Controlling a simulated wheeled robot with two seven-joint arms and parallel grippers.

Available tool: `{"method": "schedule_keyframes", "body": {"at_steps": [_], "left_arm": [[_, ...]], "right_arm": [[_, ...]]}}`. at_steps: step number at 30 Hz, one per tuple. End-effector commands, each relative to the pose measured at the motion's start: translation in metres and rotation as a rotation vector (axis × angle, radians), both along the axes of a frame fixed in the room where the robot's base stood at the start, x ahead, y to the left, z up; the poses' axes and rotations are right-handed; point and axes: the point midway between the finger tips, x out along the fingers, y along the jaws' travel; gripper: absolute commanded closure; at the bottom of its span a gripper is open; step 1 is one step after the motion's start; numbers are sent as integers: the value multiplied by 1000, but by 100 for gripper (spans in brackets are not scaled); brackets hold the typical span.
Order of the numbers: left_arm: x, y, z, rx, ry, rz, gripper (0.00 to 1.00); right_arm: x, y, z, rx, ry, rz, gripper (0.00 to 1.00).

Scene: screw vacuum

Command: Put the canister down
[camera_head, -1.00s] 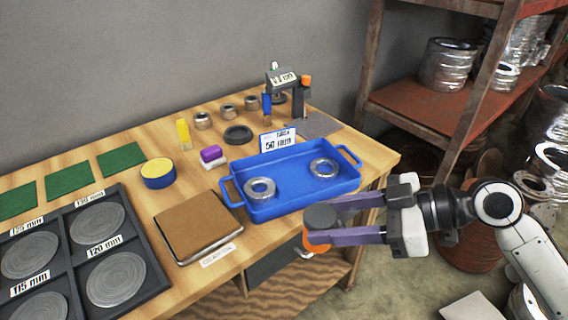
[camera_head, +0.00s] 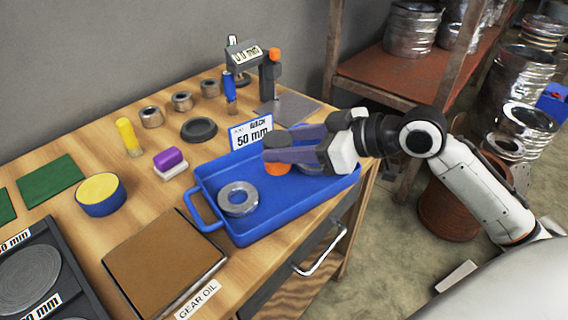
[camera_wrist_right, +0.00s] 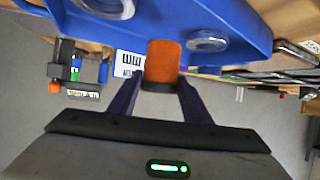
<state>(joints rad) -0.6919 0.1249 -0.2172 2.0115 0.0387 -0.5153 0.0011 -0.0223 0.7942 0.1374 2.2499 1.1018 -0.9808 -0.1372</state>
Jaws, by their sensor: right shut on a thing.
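My right gripper (camera_head: 278,147) is shut on an orange canister (camera_head: 277,168) with a dark grey top. In the head view it overlaps the far right part of the blue tray (camera_head: 262,232); its exact height is hard to judge. In the right wrist view the canister (camera_wrist_right: 163,62) stands out between the two purple fingers, in front of the tray (camera_wrist_right: 90,32). A metal ring (camera_head: 238,199) lies in the tray's left part. My left gripper is not in view.
A gauge stand (camera_head: 268,75) and a 50 mm sign (camera_head: 251,131) stand behind the tray. A black disc (camera_head: 199,129), several metal rings and a purple block (camera_head: 168,159) are left of them. A brown-topped box (camera_head: 165,262) sits front left. A shelf (camera_head: 385,80) stands right.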

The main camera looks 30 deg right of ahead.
Motion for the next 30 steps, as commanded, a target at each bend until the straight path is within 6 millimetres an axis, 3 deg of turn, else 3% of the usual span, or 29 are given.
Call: {"method": "schedule_keyframes", "body": {"at_steps": [10, 21, 22, 24, 30], "left_arm": [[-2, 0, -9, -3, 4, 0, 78], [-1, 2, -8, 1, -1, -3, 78], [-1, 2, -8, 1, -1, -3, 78], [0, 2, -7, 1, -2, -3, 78], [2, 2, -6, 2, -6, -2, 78]], "right_arm": [[0, 0, -39, 3, 1, 0, 80], [0, 0, -43, 0, -1, 0, 80], [0, 0, -43, -1, 0, 0, 51], [0, 0, -43, -1, 0, 0, 39], [0, 0, -43, -1, 0, 0, 37]]}}
